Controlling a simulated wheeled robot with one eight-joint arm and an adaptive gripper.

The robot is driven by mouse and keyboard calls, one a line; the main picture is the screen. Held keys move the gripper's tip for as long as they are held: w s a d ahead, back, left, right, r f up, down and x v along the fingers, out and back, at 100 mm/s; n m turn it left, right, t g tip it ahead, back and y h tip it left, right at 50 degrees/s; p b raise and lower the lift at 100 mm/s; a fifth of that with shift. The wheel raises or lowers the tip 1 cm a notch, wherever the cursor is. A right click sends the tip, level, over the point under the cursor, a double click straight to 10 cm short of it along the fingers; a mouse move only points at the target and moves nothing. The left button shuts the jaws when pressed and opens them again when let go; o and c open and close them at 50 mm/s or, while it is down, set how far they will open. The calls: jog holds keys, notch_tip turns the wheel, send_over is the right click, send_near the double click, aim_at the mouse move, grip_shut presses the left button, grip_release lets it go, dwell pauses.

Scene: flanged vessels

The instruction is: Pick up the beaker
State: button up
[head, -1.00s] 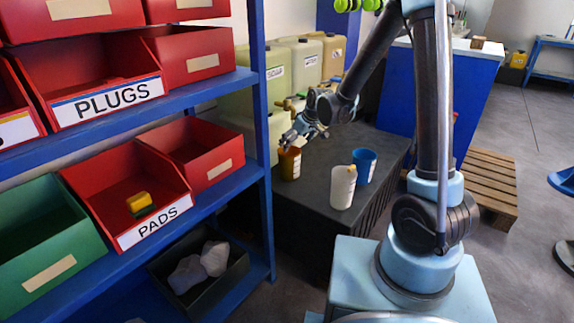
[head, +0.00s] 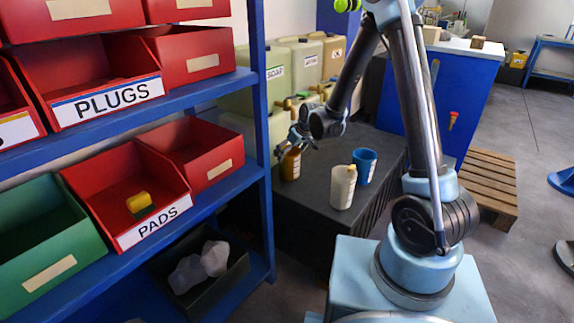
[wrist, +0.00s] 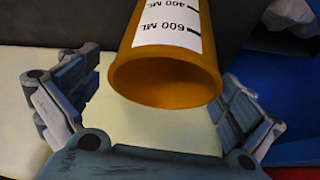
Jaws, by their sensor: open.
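The orange beaker (head: 291,164) stands upright on the dark low bench (head: 310,210), beside two others. The white beaker (head: 342,187) stands to its right, nearer to me, and the blue beaker (head: 364,167) stands farther right. My gripper (head: 293,145) is at the top of the orange beaker and covers part of its rim. In the wrist view the orange beaker (wrist: 165,78) shows its open mouth and a white scale label reading 400 and 600 ML. My open fingers lie on either side of it in that view, with visible gaps. I cannot tell how deep it sits between them.
Large canisters (head: 296,65) with taps stand behind the bench. A blue shelf (head: 262,110) with red and green bins rises close on the left. A blue cabinet (head: 435,95) and a wooden pallet (head: 485,180) are to the right.

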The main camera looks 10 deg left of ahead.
jog(key=c, duration=2)
jog(key=shift+r, duration=0.15)
jog(key=shift+c, duration=0.2)
